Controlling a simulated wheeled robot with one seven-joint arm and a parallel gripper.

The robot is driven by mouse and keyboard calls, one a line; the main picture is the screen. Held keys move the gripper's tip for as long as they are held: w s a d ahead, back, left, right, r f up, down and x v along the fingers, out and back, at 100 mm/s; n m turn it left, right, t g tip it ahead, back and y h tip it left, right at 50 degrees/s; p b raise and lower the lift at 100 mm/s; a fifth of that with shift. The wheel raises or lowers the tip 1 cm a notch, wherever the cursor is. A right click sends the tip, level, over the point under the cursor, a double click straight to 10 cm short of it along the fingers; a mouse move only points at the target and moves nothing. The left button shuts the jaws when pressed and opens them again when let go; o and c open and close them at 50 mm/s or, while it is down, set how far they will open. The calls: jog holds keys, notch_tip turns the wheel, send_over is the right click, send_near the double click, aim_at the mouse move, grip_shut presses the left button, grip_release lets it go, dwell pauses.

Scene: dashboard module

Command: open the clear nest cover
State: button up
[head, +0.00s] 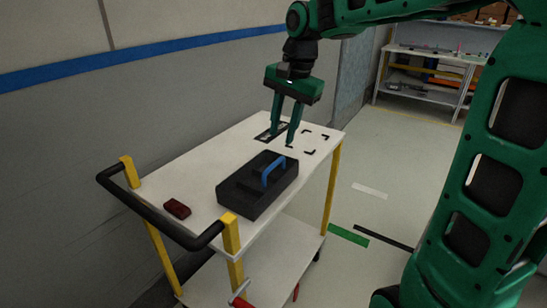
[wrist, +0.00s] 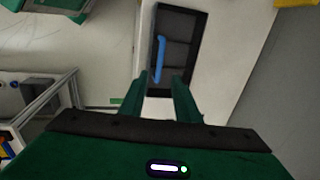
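A black box-like nest (head: 250,202) sits on the white top of a cart. A blue bar handle (head: 273,168) stands up on it; no clear cover can be told apart from the dark top. In the wrist view the nest (wrist: 182,55) lies ahead of the fingers, with the blue handle (wrist: 160,58) along its left side. My gripper (head: 283,138) is open and empty, fingers pointing down, above the cart behind the nest. In the wrist view the blue handle shows beyond the gap between my fingertips (wrist: 160,78), apart from both.
A small dark red block (head: 177,208) lies left of the nest on the cart top (head: 220,160). Black corner marks (head: 316,141) are on the cart's far end. The cart has a black push handle (head: 160,220) at the near left. A grey wall stands behind.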

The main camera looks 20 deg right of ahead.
aim_at(275, 162)
jog(key=f, duration=0.3)
jog(key=w+f, duration=0.1)
jog(key=f, duration=0.2)
jog(key=a+f, duration=0.1)
jog(key=f, duration=0.2)
jog(key=shift+w, duration=0.2)
grip_shut()
jog(key=shift+a, duration=0.25)
jog(key=shift+d, duration=0.25)
